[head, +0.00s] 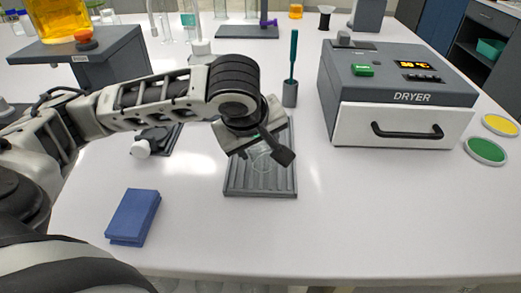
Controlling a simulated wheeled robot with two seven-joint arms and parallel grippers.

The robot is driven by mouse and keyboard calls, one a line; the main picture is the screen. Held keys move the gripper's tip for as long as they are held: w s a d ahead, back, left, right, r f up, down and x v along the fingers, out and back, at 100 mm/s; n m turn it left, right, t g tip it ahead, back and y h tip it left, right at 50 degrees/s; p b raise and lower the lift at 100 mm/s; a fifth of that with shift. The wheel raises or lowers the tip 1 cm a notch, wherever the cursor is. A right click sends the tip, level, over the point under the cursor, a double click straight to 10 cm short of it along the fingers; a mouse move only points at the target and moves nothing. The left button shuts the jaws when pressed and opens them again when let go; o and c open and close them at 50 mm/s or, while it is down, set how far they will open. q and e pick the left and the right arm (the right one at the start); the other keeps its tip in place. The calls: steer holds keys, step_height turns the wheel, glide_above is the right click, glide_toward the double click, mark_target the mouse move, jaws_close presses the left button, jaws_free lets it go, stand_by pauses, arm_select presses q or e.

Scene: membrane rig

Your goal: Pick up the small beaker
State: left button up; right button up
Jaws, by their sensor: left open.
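My left gripper (264,148) is open over the grey ribbed tray (248,189), pointing down. A small clear glass vessel, which looks like the small beaker (263,163), stands on the tray just under and between the fingers. The gripper covers its upper part, and I cannot tell if the fingers touch it. My right gripper is not in view.
A dryer (368,122) with a black handle stands to the right. A teal-handled tool stands in a grey holder (290,94) behind the tray. Yellow (500,125) and green (486,151) dishes lie far right.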

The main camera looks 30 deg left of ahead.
arm_select(q)
steer(key=shift+w+a+f, duration=0.1)
steer(key=shift+w+f, duration=0.2)
steer(key=shift+f, duration=0.3)
steer(key=shift+w+f, duration=0.1)
steer(key=shift+f, duration=0.1)
steer(key=c, duration=0.6)
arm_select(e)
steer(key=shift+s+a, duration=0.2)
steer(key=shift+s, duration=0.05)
arm_select(q)
steer(key=shift+r, duration=0.15)
